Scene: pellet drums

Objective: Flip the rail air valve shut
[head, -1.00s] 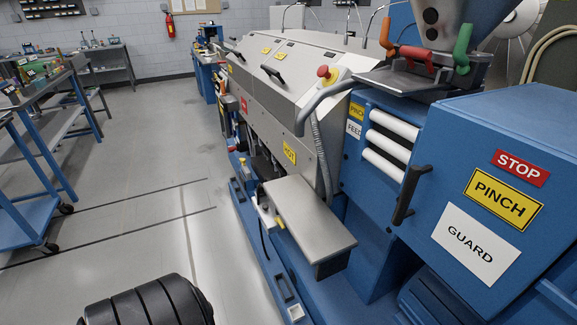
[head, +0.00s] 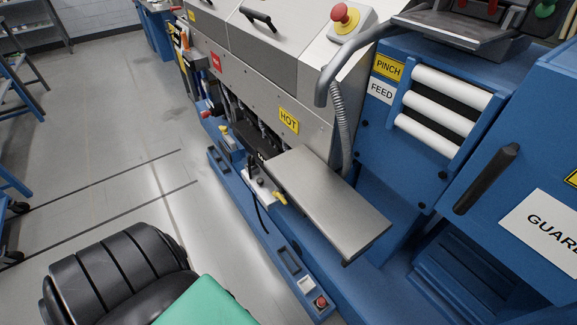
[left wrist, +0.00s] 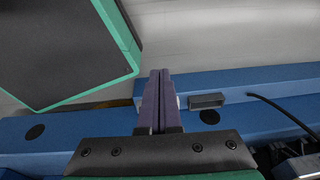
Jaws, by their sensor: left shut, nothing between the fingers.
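A small yellow lever (head: 280,198), which looks like the air valve's handle, sits beside a pale grey block (head: 262,188) on the blue rail (head: 268,247) along the machine's front. A second small yellow piece (head: 223,131) shows farther along the rail. Which of the two is the air valve I cannot tell for sure. In the left wrist view my left gripper (left wrist: 158,76) is shut and empty, its purple fingers together over the blue rail (left wrist: 240,82). No yellow lever shows in that view. My right gripper is not in view.
A flat steel shelf (head: 320,200) juts out above the rail, close to the yellow lever. A black cable (left wrist: 285,112) crosses the rail in the left wrist view. A red button (head: 321,301) is at the rail's near end. Open floor (head: 95,185) lies left.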

